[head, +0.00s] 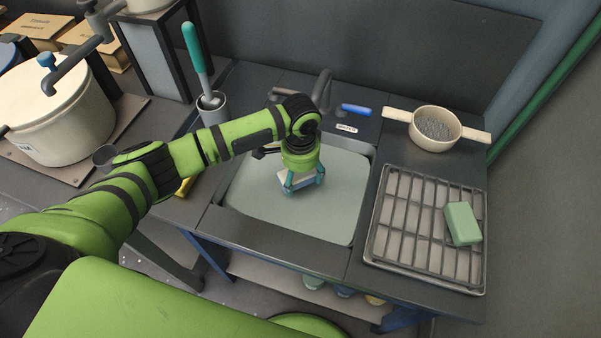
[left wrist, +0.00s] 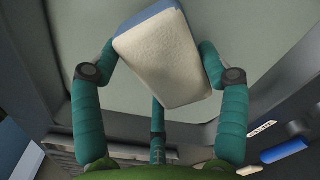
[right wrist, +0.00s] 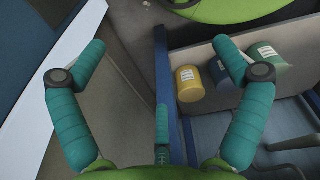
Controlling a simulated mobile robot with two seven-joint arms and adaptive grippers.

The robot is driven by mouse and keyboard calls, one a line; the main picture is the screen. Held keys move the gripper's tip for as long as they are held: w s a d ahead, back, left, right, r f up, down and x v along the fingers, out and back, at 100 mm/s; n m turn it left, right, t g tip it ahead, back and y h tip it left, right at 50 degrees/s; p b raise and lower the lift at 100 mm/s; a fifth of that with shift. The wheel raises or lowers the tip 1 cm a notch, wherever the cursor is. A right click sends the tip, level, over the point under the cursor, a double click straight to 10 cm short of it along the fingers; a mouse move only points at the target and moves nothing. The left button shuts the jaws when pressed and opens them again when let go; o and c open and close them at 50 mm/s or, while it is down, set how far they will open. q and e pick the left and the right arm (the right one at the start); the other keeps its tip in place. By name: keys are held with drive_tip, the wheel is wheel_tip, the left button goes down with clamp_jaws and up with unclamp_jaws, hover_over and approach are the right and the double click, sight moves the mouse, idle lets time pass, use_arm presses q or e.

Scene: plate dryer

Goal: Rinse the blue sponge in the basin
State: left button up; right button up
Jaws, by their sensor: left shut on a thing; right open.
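The blue sponge (left wrist: 165,58), a block with a broad whitish face and a blue edge, is held between the teal fingers of my left gripper (left wrist: 160,52). In the head view my left gripper (head: 300,185) points down over the basin (head: 335,212), and the sponge (head: 305,180) shows partly behind its fingers. The basin is pale grey-green inside; no water can be made out. I cannot tell whether the sponge touches the basin floor. My right gripper (right wrist: 160,45) is open and empty in the right wrist view and is outside the head view.
A tap (head: 323,90) with a blue lever (head: 356,110) stands behind the basin. To the right are a wire rack (head: 400,235) with a green block (head: 462,223) on it and a strainer (head: 437,128). A brush holder (head: 212,108) and large pot (head: 60,120) stand left.

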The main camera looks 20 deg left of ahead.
use_arm(q)
wheel_tip(320, 180, down, 6)
drive_tip(key=shift+r+b, duration=0.25)
drive_tip(key=shift+b, duration=0.95)
drive_tip(key=shift+f+b, duration=0.4)
drive_tip(key=shift+f, duration=0.3)
drive_tip(key=shift+f+b, duration=0.3)
drive_tip(key=shift+f, duration=0.45)
use_arm(e)
drive_tip(key=shift+s+d+f, duration=0.1)
drive_tip(key=shift+s+f, duration=0.15)
drive_tip(key=shift+f, duration=0.45)
drive_tip(key=shift+s+a+f, duration=0.1)
drive_tip(key=shift+s+f, duration=0.15)
drive_tip(key=shift+f, duration=0.45)
drive_tip(key=shift+s+d+f, duration=0.1)
drive_tip(key=shift+s+f, duration=0.15)
drive_tip(key=shift+f, duration=0.45)
use_arm(q)
drive_tip(key=shift+w, duration=0.1)
